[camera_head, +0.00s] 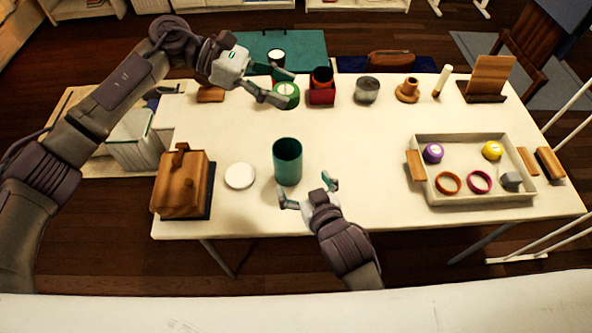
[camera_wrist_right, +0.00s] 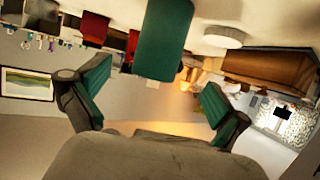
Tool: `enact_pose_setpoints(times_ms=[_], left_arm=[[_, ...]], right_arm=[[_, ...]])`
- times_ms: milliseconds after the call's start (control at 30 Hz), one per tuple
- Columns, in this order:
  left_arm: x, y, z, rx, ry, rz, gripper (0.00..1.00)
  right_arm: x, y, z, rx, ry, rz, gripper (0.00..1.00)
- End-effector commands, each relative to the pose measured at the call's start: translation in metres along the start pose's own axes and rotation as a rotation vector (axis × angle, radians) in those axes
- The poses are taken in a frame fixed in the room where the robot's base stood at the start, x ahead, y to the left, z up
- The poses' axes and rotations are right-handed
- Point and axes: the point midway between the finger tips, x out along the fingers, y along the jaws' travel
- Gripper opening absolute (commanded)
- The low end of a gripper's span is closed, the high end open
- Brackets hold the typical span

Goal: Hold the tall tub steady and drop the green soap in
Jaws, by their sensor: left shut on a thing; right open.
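The tall tub (camera_head: 288,164) is a teal open-topped cylinder standing upright on the white table (camera_head: 370,150). It also shows in the right wrist view (camera_wrist_right: 162,38), beyond the fingers. My right gripper (camera_head: 306,190) is open just in front of the tub, with its fingers spread and nothing between them; they also show in the right wrist view (camera_wrist_right: 155,95).
A white lid-like disc (camera_head: 240,176) and a wooden box (camera_head: 181,184) lie left of the tub. A red box (camera_head: 322,93) and a grey tin (camera_head: 367,90) stand at the back. A tray (camera_head: 470,199) holds several items at right. The table's middle is clear.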

Motion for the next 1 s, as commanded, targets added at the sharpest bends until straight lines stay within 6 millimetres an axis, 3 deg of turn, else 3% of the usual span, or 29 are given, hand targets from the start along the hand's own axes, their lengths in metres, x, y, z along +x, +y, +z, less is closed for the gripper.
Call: enact_pose_setpoints(times_ms=[500,700,1000], left_arm=[[0.000,0.000,0.000,0.000,0.000,0.000,0.18],[0.000,0.000,0.000,0.000,0.000,0.000,0.18],[0.000,0.000,0.000,0.000,0.000,0.000,0.18]], right_arm=[[0.091,0.000,-0.001,0.000,0.000,0.000,1.00],[0.106,0.000,0.000,-0.001,-0.001,-0.001,1.00],[0.108,0.000,0.000,-0.001,0.000,-0.001,1.00]])
